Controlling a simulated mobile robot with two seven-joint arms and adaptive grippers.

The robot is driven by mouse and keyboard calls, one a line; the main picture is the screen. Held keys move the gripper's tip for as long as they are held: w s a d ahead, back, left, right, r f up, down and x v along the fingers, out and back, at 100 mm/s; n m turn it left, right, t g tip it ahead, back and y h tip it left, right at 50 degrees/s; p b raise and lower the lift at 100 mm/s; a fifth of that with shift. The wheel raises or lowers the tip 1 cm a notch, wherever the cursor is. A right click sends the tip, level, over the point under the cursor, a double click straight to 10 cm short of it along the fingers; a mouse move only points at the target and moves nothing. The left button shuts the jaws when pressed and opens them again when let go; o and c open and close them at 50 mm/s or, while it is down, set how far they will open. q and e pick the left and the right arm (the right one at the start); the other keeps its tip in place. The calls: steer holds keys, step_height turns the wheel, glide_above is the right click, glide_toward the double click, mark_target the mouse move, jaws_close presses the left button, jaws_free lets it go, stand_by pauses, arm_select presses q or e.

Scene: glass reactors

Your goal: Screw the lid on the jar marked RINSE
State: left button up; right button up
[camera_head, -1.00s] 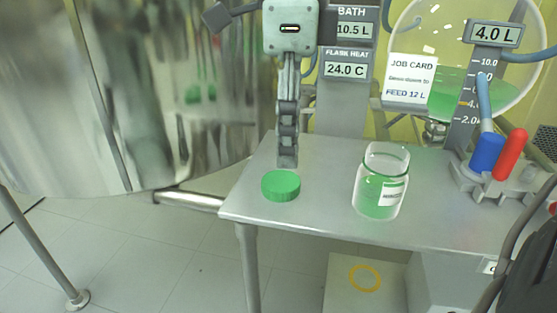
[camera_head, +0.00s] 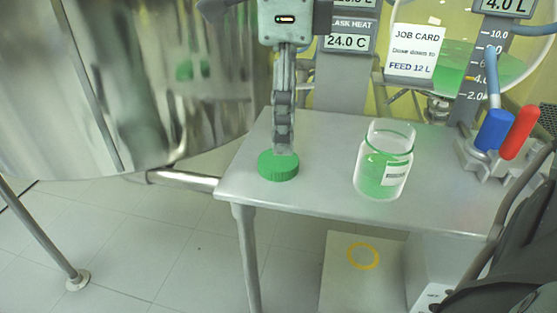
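The green lid (camera_head: 278,167) lies flat on the metal table near its left edge. My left gripper (camera_head: 283,150) points down right above and behind the lid, its finger tip touching or nearly touching it; it is seen edge-on, so the gap between its fingers is hidden. The glass jar (camera_head: 383,163) stands upright and open to the right of the lid, with green liquid inside and a white label too small to read. My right gripper is not clearly visible; a dark arm part of mine shows at the lower right.
The metal table (camera_head: 320,190) is clear between lid and jar. A holder with a blue handle (camera_head: 494,130) and a red handle (camera_head: 520,132) stands at the right. A job card (camera_head: 414,50) and a glass reactor are behind. A large steel vessel (camera_head: 150,80) fills the left.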

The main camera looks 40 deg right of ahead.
mark_target(282, 159)
steer(key=f, duration=0.4)
steer(key=shift+a+f, duration=0.25)
steer(key=shift+w+f, duration=0.1)
steer(key=shift+f, duration=0.2)
arm_select(q)
steer(key=shift+w+d+r+t+h, duration=0.45)
steer(key=shift+w+d+r, duration=0.2)
steer(key=shift+d+r, duration=0.2)
steer(key=shift+f, duration=0.1)
arm_select(e)
steer(key=c, duration=0.8)
